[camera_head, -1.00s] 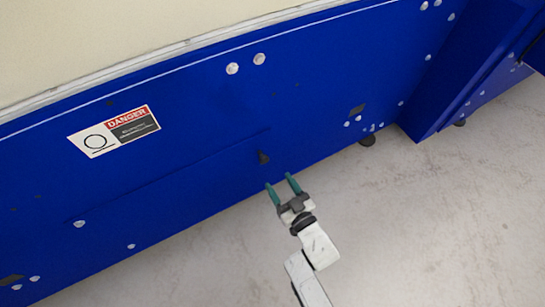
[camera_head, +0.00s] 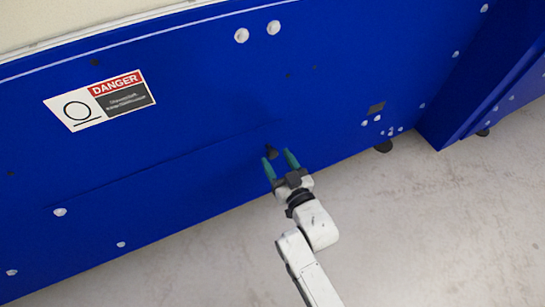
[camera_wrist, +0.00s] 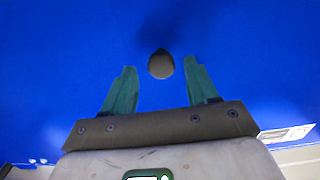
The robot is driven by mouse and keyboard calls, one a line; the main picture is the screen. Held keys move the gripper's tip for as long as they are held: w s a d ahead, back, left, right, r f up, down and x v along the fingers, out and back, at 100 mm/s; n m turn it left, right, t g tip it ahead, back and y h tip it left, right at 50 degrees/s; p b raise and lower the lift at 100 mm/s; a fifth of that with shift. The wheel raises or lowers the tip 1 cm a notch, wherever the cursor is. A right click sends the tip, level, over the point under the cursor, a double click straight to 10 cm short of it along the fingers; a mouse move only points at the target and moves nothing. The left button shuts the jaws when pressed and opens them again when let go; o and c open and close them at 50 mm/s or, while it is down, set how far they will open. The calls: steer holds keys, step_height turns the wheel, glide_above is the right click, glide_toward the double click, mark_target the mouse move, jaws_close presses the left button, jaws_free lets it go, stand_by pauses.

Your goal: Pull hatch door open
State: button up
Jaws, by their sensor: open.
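The hatch door (camera_head: 190,185) is a blue panel low on the blue machine side, with a thin seam along its top edge. It looks shut, flush with the panel around it. A small dark knob (camera_head: 271,151) sticks out near the seam's right end. In the wrist view the round, brownish knob (camera_wrist: 161,64) lies just beyond the fingertips, about midway between them. My gripper (camera_head: 280,160) has teal fingers and is open and empty. It also shows in the wrist view (camera_wrist: 160,76), pointing at the blue panel. I cannot tell whether a fingertip touches the panel.
A danger label (camera_head: 101,100) is on the panel at upper left. A blue upright (camera_head: 465,105) juts out at the right. The grey floor (camera_head: 420,230) in front is clear.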

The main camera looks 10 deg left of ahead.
mark_target(274, 155)
steer(key=shift+w+a+f+b, duration=0.15)
steer(key=shift+w+a+b, duration=0.05)
steer(key=shift+a+b, duration=0.2)
steer(key=shift+w+p, duration=0.1)
steer(key=shift+p, duration=0.2)
steer(key=shift+x, duration=1.05)
steer(key=shift+w, duration=0.15)
jaws_close()
